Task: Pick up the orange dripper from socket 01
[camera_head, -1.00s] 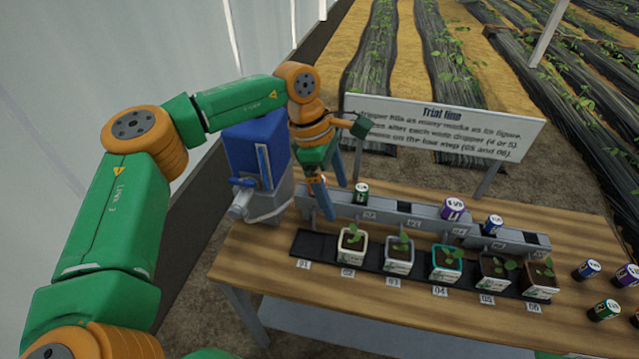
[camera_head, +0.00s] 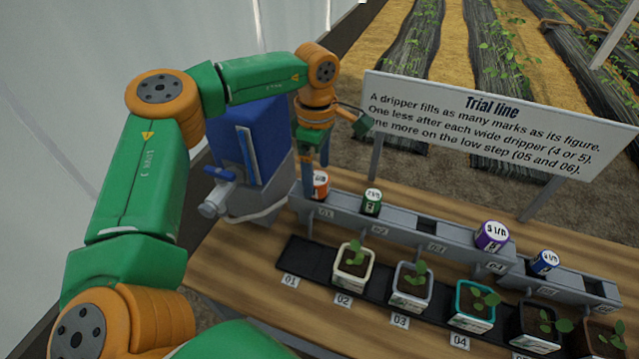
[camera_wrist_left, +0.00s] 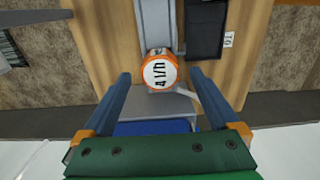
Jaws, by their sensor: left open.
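The orange dripper (camera_head: 320,184) stands upright in socket 01 at the left end of the grey rail (camera_head: 345,221). In the left wrist view the dripper (camera_wrist_left: 160,72) shows its white top marked "4 l/h". My left gripper (camera_head: 314,172) points down at it from above. Its two blue fingers are open, one on each side of the dripper, and in the left wrist view (camera_wrist_left: 160,78) gaps show on both sides. The fingers partly hide the dripper in the head view. My right gripper is not in view.
A green dripper (camera_head: 372,202) stands close by in socket 02. Purple (camera_head: 491,236) and blue (camera_head: 544,262) drippers stand farther right. A blue tank (camera_head: 250,150) with a valve is left of the rail. The sign (camera_head: 490,125) stands behind. Potted seedlings line the front tray.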

